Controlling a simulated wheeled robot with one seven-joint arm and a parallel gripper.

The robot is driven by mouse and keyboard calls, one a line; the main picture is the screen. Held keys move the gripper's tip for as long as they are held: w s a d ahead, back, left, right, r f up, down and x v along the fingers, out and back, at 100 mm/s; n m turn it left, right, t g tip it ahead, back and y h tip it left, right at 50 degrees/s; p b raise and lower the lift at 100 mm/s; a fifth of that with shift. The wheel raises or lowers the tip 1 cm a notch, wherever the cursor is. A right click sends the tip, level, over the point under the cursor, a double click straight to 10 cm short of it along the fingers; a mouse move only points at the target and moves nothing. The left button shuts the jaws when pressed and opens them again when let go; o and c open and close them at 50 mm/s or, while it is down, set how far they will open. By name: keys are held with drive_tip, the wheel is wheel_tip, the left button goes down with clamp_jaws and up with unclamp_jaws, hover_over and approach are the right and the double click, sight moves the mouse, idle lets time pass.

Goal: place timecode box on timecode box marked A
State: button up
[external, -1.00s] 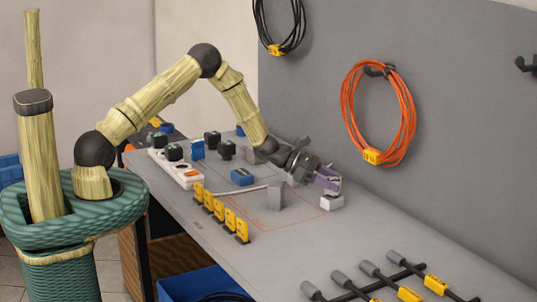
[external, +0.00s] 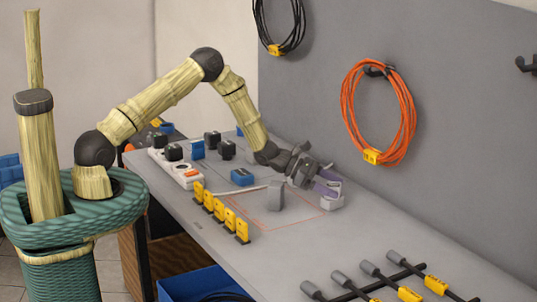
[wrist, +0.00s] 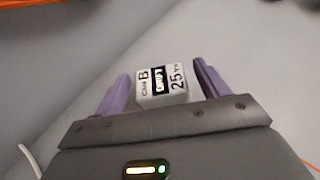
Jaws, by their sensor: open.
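A small pale box (wrist: 162,84) with printed labels "B" and "25" lies between the two purple fingers of my open gripper (wrist: 161,73) in the wrist view. A gap shows between the box and the fingers. In the external view my gripper (external: 330,190) is low over the table's far edge, and the pale box (external: 332,203) stands on the table at its fingertips. A grey block (external: 276,196) stands left of it at the thin red outline. I cannot read a mark A on any box.
A blue box (external: 242,177), yellow tags (external: 220,213) in a row and a white power strip (external: 178,168) with plugs are to the left. Cables with grey ends (external: 375,275) lie at the front right. The grey wall (external: 440,170) rises close behind the gripper.

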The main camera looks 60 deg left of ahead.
drive_tip(key=b+v, duration=0.2)
drive_tip(key=v, duration=1)
drive_tip(key=s+d+r+m+g+y, duration=0.1)
drive_tip(key=s+d+m+g, duration=0.15)
drive_tip(key=s+m, duration=0.4)
drive_tip(key=s+d+r+m+g, duration=0.1)
drive_tip(key=s+m+g, duration=0.35)
drive_tip(key=s, duration=0.35)
drive_tip(key=s+a+r+m+y, duration=0.4)
drive_tip(key=s+a+m+y, duration=0.4)
drive_tip(key=s+m, duration=0.4)
drive_tip(key=a+m, duration=0.1)
drive_tip(key=m, duration=0.3)
drive_tip(key=shift+s+a+r, duration=0.15)
drive_tip(key=shift+s+r, duration=0.05)
drive_tip(key=shift+s, duration=0.15)
